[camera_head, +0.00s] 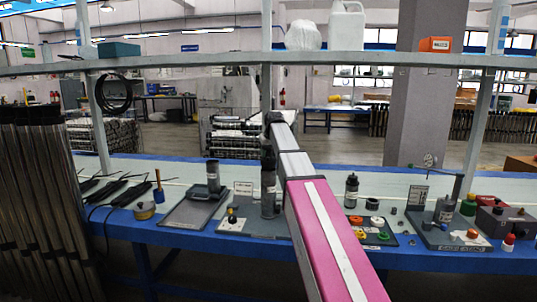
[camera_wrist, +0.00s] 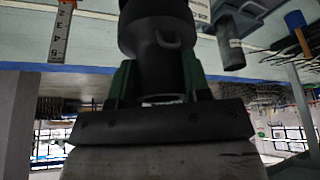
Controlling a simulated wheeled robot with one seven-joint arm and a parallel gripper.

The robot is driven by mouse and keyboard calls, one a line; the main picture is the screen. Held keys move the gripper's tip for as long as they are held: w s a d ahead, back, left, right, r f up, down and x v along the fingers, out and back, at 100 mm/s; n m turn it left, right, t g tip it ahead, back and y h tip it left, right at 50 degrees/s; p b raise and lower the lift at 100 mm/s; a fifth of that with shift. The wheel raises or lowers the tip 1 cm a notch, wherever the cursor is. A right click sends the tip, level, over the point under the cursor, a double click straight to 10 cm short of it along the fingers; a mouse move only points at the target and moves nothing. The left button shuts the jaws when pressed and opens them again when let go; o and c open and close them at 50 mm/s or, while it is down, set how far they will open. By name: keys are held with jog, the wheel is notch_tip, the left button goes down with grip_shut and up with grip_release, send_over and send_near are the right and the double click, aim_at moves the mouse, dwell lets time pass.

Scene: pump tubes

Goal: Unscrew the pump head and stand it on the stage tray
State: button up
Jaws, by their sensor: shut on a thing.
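My gripper (camera_wrist: 158,88) is shut on a dark round part (camera_wrist: 158,45), its green fingers on either side. In the head view a tall dark grey pump tube (camera_head: 268,190) stands upright, with a black upper end near my wrist. The head view shows my gripper poorly, and I cannot tell whether the held part is still joined to the tube. The tube stands on a grey tray (camera_head: 230,226) that also carries a small black and yellow piece (camera_head: 232,215). Which tray is the stage tray is not readable.
Left is another grey tray (camera_head: 190,215) with a dark upright cylinder (camera_head: 213,174). My pink arm crosses the blue bench. To its right are a black bottle (camera_head: 351,190), a tray of coloured rings (camera_head: 395,235) and a clamp stand (camera_head: 444,210).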

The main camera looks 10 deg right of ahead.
jog(key=shift+r, duration=0.15)
jog(key=shift+r, duration=1.4)
